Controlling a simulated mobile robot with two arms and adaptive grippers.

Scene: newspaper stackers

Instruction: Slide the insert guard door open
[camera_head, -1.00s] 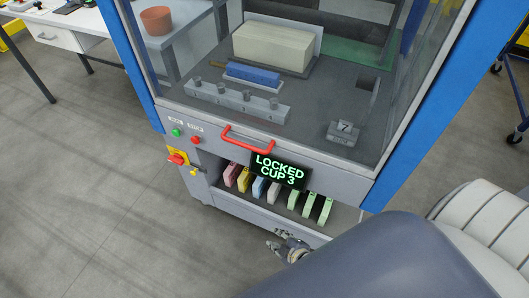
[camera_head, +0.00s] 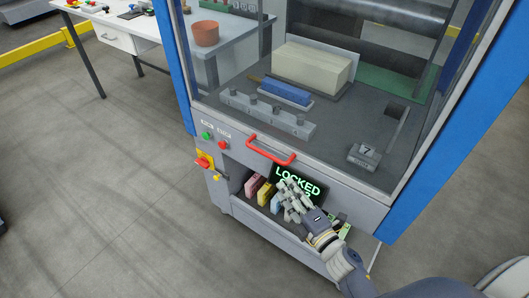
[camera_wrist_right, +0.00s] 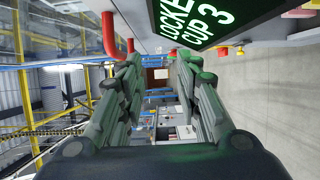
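The guard door is a clear panel in a grey frame (camera_head: 335,172) on the front of the blue-edged machine, and it looks closed. Its red bar handle (camera_head: 268,153) is on the lower front; part of a red handle also shows at the upper left of the right wrist view (camera_wrist_right: 109,36). My right gripper (camera_head: 286,188) is below the handle, in front of the display, apart from the handle. In the right wrist view its fingers (camera_wrist_right: 155,72) are spread with nothing between them. My left gripper is out of view.
The display (camera_head: 297,181) reads LOCKED, its lower line partly covered by my gripper; the right wrist view shows CUP 3. Coloured cards (camera_head: 265,193) stand in the slot below. Green and red buttons and a red-yellow switch (camera_head: 204,161) are at the left. A table (camera_head: 130,28) stands further left.

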